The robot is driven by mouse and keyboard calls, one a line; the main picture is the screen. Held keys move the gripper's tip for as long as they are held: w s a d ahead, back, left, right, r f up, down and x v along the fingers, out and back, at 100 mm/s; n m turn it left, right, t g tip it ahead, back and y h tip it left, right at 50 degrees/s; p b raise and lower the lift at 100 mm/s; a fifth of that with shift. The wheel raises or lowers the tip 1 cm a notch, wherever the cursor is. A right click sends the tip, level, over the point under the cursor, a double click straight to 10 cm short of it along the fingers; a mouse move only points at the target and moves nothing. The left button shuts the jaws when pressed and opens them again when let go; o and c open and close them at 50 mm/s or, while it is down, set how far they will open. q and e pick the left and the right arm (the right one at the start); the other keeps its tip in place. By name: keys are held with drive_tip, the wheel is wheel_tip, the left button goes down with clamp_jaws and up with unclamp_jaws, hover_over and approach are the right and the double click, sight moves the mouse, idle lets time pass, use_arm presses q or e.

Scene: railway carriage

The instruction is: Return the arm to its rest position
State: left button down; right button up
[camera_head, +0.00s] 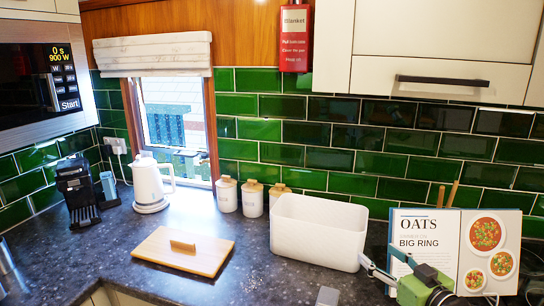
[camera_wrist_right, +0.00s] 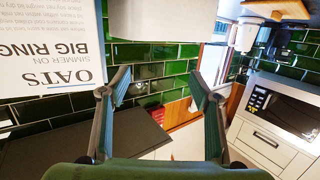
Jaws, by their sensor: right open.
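My right gripper (camera_head: 380,261) is at the lower right in the head view, in front of the open recipe book and beside the right end of the white bin. Its green body and dark wrist show below the book. In the right wrist view my right gripper (camera_wrist_right: 159,76) has its two fingers spread wide with nothing between them. My left gripper is not in view.
The white bin (camera_head: 318,232) and recipe book (camera_head: 430,225) are close to my right gripper. A wooden board (camera_head: 183,250), white kettle (camera_head: 150,183), coffee machine (camera_head: 75,188) and several canisters (camera_head: 252,198) stand farther left. Dark worktop (camera_head: 85,255) is clear at front left.

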drive_tip(key=s+a+f+g+h, duration=0.1)
drive_tip(key=s+a+f+g, duration=0.25)
drive_tip(key=s+f, duration=0.5)
drive_tip(key=s+a+f+g+h, duration=0.15)
drive_tip(key=s+a+f, duration=0.25)
drive_tip(key=s+f, duration=0.45)
drive_tip(key=s+d+f+m+g+h, duration=0.1)
drive_tip(key=s+f+g, duration=0.3)
drive_tip(key=s, duration=0.6)
drive_tip(key=s+f+m+g+h, duration=0.1)
drive_tip(key=s+f+g, duration=0.2)
drive_tip(key=s, duration=0.8)
wheel_tip(320, 180, down, 26)
drive_tip(key=g+b, duration=0.1)
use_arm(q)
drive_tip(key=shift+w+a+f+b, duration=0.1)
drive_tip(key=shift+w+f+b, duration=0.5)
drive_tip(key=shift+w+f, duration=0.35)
use_arm(e)
drive_tip(key=s+d+f+g, duration=0.1)
drive_tip(key=s+d+f, duration=0.2)
drive_tip(key=s+f, duration=1.5)
drive_tip(key=shift+s+f+n, duration=0.2)
drive_tip(key=shift+f+n, duration=0.05)
drive_tip(key=shift+n, duration=0.15)
